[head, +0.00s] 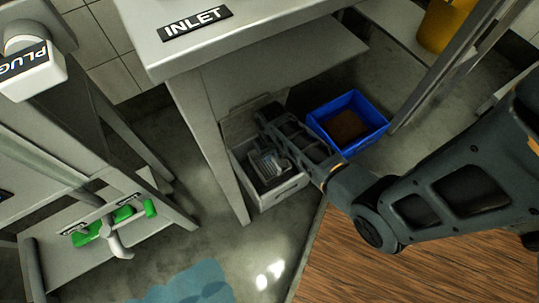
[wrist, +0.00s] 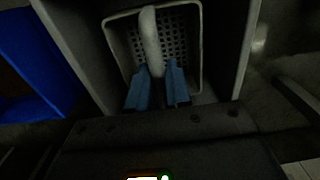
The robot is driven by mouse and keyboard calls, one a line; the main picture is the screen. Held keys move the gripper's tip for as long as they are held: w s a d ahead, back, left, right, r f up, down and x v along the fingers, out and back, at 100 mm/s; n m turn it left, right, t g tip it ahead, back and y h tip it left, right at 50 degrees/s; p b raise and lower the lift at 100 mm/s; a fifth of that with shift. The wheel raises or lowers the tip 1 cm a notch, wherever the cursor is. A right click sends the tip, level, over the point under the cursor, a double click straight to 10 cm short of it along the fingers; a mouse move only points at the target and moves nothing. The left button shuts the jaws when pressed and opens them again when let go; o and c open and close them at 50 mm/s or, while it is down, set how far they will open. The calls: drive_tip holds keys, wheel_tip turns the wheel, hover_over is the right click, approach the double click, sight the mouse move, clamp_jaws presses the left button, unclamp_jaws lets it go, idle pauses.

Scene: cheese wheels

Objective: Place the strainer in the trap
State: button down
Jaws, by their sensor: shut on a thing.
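The strainer (wrist: 184,40) is a pale rectangular basket with a perforated bottom and a raised handle (wrist: 151,40). My gripper (wrist: 158,74) is shut on the handle with its blue fingers. The trap (head: 285,193) is a light grey open box on the floor under the table, and its walls (wrist: 241,60) flank the strainer in the wrist view. The strainer also shows within the trap's outline in the head view (head: 264,166), partly hidden by my arm. I cannot tell whether it rests on the trap's bottom.
A blue bin (head: 377,129) with brown contents stands right of the trap; it also shows in the wrist view (wrist: 30,50). The table marked INLET (head: 185,45) overhangs the trap, with a leg (head: 212,150) close at its left. A wooden mat (head: 400,270) lies in front.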

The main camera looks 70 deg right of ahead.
sight(270, 166)
drive_tip(key=shift+f+b, duration=1.4)
drive_tip(key=shift+f, duration=1.65)
drive_tip(key=shift+f, duration=0.2)
drive_tip(key=c, duration=1.1)
unclamp_jaws()
drive_tip(key=shift+o, duration=0.2)
wheel_tip(270, 166, up, 12)
drive_tip(key=p, duration=0.6)
drive_tip(key=shift+s+d+r, duration=0.1)
drive_tip(key=shift+r, duration=0.1)
